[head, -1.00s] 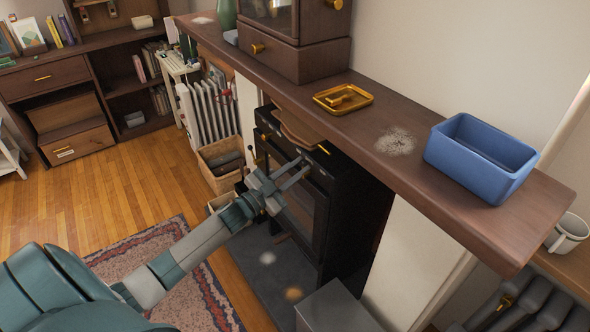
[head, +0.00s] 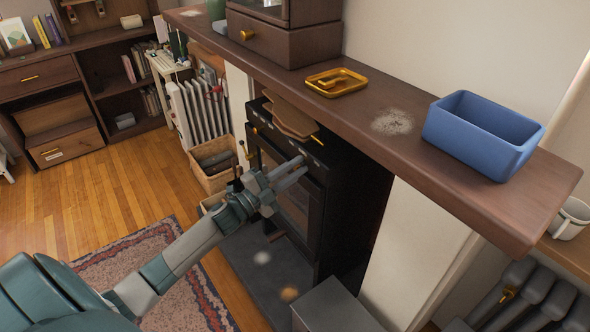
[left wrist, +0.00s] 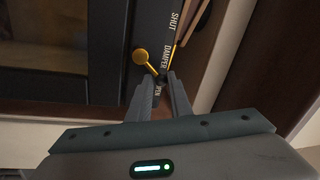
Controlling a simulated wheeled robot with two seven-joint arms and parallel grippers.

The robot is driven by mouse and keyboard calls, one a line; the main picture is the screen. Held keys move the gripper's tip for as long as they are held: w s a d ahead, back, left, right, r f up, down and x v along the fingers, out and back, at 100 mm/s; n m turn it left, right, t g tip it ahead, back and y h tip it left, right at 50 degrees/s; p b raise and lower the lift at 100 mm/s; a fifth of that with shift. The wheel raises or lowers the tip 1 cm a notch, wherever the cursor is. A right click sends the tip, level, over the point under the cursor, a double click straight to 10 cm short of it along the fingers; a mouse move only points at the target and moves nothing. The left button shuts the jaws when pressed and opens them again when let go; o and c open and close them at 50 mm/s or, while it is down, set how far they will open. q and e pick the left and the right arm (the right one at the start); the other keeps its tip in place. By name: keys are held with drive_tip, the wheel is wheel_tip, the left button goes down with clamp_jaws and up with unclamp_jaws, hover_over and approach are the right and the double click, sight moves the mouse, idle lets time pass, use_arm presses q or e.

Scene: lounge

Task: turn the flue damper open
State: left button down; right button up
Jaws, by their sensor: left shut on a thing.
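The black stove (head: 290,190) stands under the wooden mantel. In the left wrist view its dark front strip (left wrist: 155,20) carries the words SHUT, DAMPER and a partly covered OPEN. A brass lever with a round knob (left wrist: 140,57) shows beside this lettering, its stem running down to my fingertips near OPEN. My left gripper (head: 301,168) is at the stove's upper front. In the left wrist view its fingers (left wrist: 161,84) are shut on the stem of the damper lever. The exact contact is small and partly hidden by the fingers. My right gripper is out of view.
The mantel (head: 430,165) overhangs the stove and holds a blue bin (head: 480,135), a brass tray (head: 337,82) and a cabinet. A wicker basket (head: 215,175) stands left of the stove. A grey box (head: 335,308) sits at lower right. Rug and floor are clear.

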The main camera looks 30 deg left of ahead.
use_arm(q)
drive_tip(key=shift+a, duration=0.15)
drive_tip(key=c, duration=1.6)
unclamp_jaws()
drive_tip(key=shift+c, duration=0.2)
